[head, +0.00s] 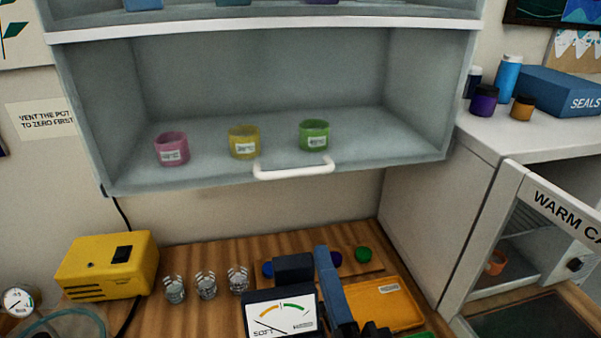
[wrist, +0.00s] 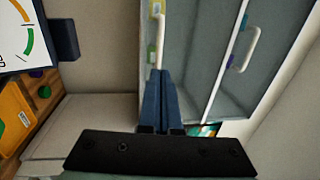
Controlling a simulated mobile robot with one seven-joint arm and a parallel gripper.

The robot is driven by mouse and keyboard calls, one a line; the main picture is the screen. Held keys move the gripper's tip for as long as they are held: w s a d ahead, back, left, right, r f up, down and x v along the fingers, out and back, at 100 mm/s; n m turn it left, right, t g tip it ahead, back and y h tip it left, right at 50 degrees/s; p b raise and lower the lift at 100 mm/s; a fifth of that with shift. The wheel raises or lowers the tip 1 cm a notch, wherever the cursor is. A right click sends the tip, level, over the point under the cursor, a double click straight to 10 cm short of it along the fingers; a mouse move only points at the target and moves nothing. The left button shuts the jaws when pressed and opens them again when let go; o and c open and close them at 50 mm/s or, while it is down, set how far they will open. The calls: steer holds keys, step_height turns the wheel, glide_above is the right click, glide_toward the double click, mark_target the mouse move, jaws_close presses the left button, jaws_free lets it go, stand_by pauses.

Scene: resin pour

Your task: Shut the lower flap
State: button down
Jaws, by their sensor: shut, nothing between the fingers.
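The lower flap shows mainly by its white bar handle (head: 293,168) at the bottom front edge of the wall cabinet's lower compartment. Its panel looks see-through or cannot be made out, and I cannot tell how far it stands from the frame. In the wrist view this handle (wrist: 159,28) is just beyond my fingertips.
Pink (head: 172,149), yellow (head: 244,142) and green (head: 314,135) jars stand in the lower compartment. The upper flap's handle (wrist: 245,48) is farther right in the wrist view. Below are a meter (head: 281,314), an orange tray (head: 388,303) and a yellow box (head: 107,267). A warm cabinet (head: 510,205) stands right.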

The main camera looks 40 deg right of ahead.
mark_target(297, 176)
steer(key=p+x, duration=0.3)
steer(key=x, duration=1)
steer(key=shift+s+r+p, duration=0.1)
steer(key=shift+p, duration=0.3)
steer(key=shift+w+d, duration=0.25)
steer(key=shift+w, duration=0.2)
